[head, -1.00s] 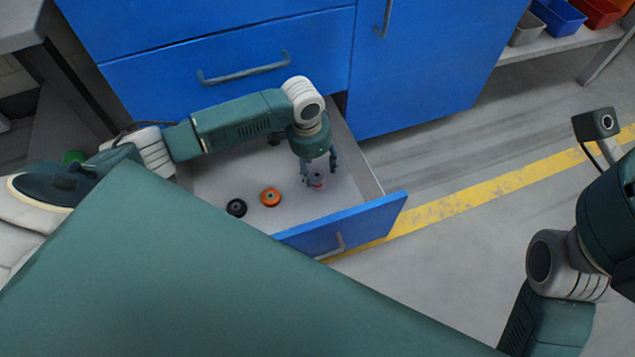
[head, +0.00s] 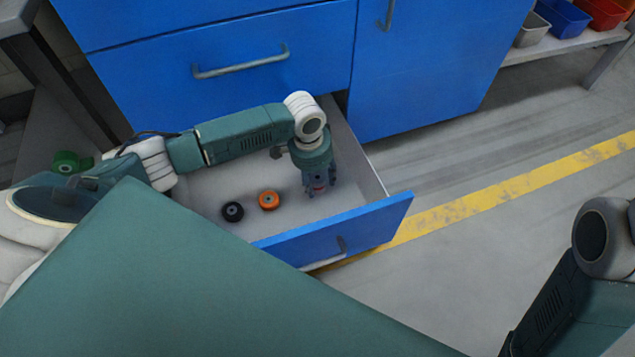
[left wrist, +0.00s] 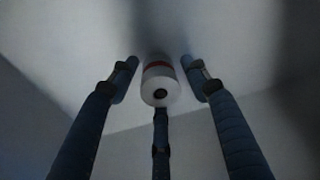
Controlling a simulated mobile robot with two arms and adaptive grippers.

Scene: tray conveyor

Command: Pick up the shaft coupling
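The shaft coupling looks to be a pale grey cylinder with a red band and a dark bore in its end. It shows between the fingers in the left wrist view (left wrist: 160,86). In the head view the coupling (head: 319,188) is mostly hidden by the fingers, in the right part of the open drawer. My left gripper (head: 320,192) points down into the drawer, its fingers around the coupling. In the left wrist view its fingers (left wrist: 159,66) stand apart, with gaps at both sides of the coupling. My right gripper is out of view.
The blue drawer (head: 362,232) is pulled out of a blue cabinet (head: 225,95). An orange round part (head: 268,200) and a black round part (head: 232,211) lie left of the coupling, apart from it. Drawer walls surround the gripper. Small bins (head: 565,17) stand on a shelf far right.

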